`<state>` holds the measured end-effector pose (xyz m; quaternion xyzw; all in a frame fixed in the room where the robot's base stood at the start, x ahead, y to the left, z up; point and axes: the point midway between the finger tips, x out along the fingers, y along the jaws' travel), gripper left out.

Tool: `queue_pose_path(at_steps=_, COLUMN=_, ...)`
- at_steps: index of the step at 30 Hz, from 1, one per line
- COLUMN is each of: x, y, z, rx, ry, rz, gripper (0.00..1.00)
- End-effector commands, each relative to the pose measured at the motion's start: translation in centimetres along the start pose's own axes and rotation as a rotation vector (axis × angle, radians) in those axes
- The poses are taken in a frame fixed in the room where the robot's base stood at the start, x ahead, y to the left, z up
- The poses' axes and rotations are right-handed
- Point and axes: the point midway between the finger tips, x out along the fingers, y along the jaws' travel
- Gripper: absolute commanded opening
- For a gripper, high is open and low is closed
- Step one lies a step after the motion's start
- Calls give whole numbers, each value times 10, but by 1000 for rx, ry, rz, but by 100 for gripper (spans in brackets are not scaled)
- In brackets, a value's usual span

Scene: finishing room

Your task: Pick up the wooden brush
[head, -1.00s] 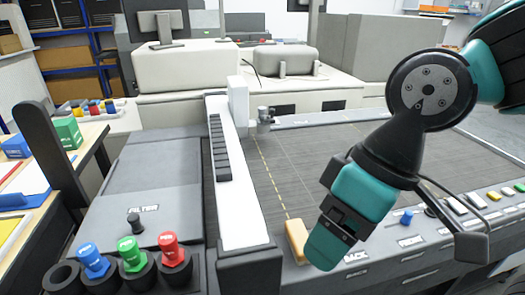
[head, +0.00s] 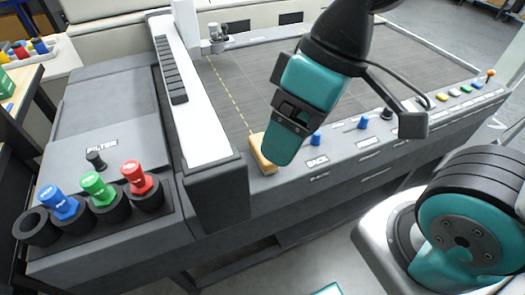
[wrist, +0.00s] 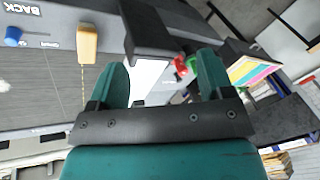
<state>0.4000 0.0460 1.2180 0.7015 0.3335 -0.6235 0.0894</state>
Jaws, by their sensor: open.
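The wooden brush (head: 261,157) is a small tan block on the front edge of the grey machine table, close to the white rail's near end. In the wrist view the brush (wrist: 87,40) lies beyond the left finger, outside the gap between the fingers. My gripper (head: 280,146) overlaps part of the brush in the head view, and its fingers hide some of it. In the wrist view my gripper (wrist: 163,75) is open, with nothing between its teal fingers. Contact with the brush does not show.
A black post end (head: 217,187) and the white rail (head: 190,95) stand left of the brush. A blue knob (head: 316,139) is close on its right. Blue, green and red bottles (head: 97,188) sit in black holders at front left. The grey table top (head: 350,65) is largely clear.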

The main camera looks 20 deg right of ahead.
Motion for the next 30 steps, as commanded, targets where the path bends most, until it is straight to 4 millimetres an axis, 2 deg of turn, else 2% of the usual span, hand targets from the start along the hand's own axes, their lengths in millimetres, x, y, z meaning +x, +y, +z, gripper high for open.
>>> queue_pose_path(at_steps=1, x=0, y=0, z=0, rx=0, ry=0, rz=0, gripper=74)
queue_pose_path(at_steps=2, x=0, y=0, z=0, rx=0, ry=0, rz=0, gripper=79)
queue_pose_path(at_steps=5, x=6, y=12, z=-8, rx=35, ry=-10, rz=22, gripper=79)
queue_pose_path(at_steps=8, x=21, y=47, z=-30, rx=146, ry=-40, rz=91, gripper=79)
queue_pose_path(at_steps=12, x=44, y=112, z=-68, rx=369, ry=-84, rz=222, gripper=79)
queue_pose_path(at_steps=16, x=58, y=153, z=-90, rx=533, ry=-108, rz=312, gripper=79)
queue_pose_path(at_steps=18, x=61, y=165, z=-97, rx=584, ry=-112, rz=339, gripper=79)
queue_pose_path(at_steps=23, x=76, y=175, z=-97, rx=616, ry=-118, rz=355, gripper=79)
queue_pose_path(at_steps=30, x=127, y=189, z=-84, rx=613, ry=-121, rz=353, gripper=79)
